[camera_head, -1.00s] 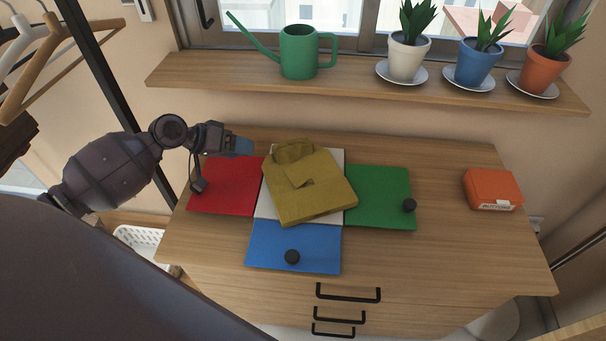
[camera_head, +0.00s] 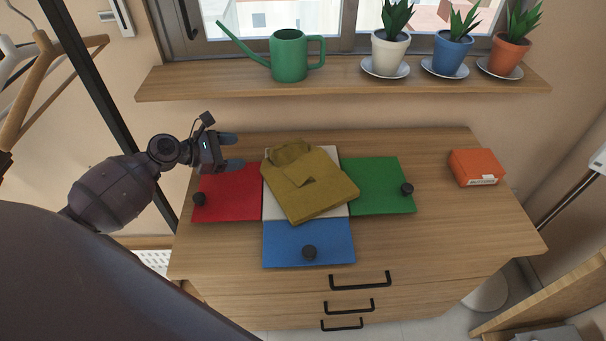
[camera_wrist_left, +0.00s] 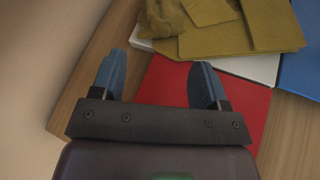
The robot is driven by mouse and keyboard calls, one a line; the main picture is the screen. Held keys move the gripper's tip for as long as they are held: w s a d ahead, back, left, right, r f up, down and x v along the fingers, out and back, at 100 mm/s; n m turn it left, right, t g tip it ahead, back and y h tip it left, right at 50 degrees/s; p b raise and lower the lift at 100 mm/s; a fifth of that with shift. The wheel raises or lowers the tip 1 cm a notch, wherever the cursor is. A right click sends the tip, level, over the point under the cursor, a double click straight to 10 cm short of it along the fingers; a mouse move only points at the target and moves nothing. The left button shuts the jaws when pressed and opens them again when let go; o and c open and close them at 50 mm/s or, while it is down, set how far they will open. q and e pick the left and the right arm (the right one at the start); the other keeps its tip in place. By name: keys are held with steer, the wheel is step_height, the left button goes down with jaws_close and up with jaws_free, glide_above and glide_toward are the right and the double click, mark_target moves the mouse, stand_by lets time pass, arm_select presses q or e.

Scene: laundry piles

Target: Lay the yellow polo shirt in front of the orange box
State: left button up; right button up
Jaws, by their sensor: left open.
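The yellow polo shirt (camera_head: 309,184) lies folded on the white middle panel (camera_head: 277,208) of a folding board on the dresser top, turned slightly askew. It also shows at the top of the left wrist view (camera_wrist_left: 245,28). The orange box (camera_head: 476,167) stands at the right end of the dresser top, with a white label on its front. My left gripper (camera_head: 232,151) is open and empty, left of the shirt, over the far part of the red panel. In the left wrist view its two blue fingertips (camera_wrist_left: 158,82) are apart, short of the shirt. My right gripper is not in view.
The board's red (camera_head: 228,192), green (camera_head: 377,185) and blue (camera_head: 291,243) panels lie flat, each with a black knob. The dresser top (camera_head: 452,218) is bare in front of the box. A shelf behind holds a green watering can (camera_head: 289,56) and potted plants (camera_head: 390,43).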

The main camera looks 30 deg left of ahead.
mark_target(274, 151)
arm_select(q)
steer(key=n, duration=0.3)
steer(key=shift+w, duration=0.1)
steer(key=shift+w+d+n, duration=0.1)
steer(key=shift+w+n, duration=0.05)
steer(key=shift+n, duration=0.15)
steer(key=x, duration=0.4)
steer(key=shift+w+d+f+b, duration=0.15)
steer(key=shift+w+b, duration=0.05)
steer(key=shift+b, duration=0.2)
steer(key=shift+w+d+f, duration=0.1)
steer(key=shift+w+d, duration=0.1)
steer(key=shift+w, duration=0.1)
steer(key=shift+w+d+f, duration=0.15)
steer(key=shift+w+d, duration=0.05)
steer(key=b+x, duration=0.1)
steer(key=x, duration=0.2)
steer(key=shift+w+d+f, duration=0.15)
steer(key=shift+f, duration=0.05)
steer(key=shift+w+d+f, duration=0.1)
steer(key=shift+w+d, duration=0.15)
steer(key=shift+w, duration=0.1)
steer(key=shift+c, duration=0.3)
